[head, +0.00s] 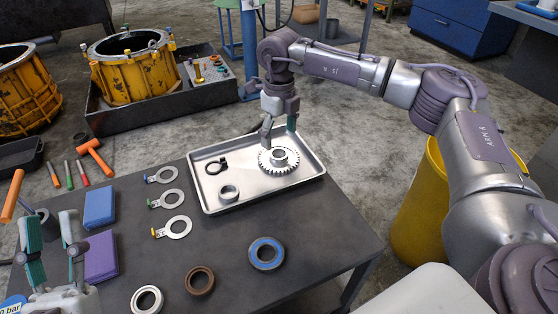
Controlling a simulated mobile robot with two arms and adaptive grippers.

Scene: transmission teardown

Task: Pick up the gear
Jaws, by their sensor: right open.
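The gear (267,167) is a metal toothed wheel with a raised hub. It lies flat in the right part of the silver tray (245,205) on the dark table. My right gripper (279,132) is open and points down just above and behind the gear's hub, with no visible hold on it. My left gripper (53,252) is open and empty at the lower left, over the table's left end.
Tagged washers, bearing rings, a blue box (99,208) and a purple box (101,256) lie on the table. A yellow bin (420,205) stands right of it.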

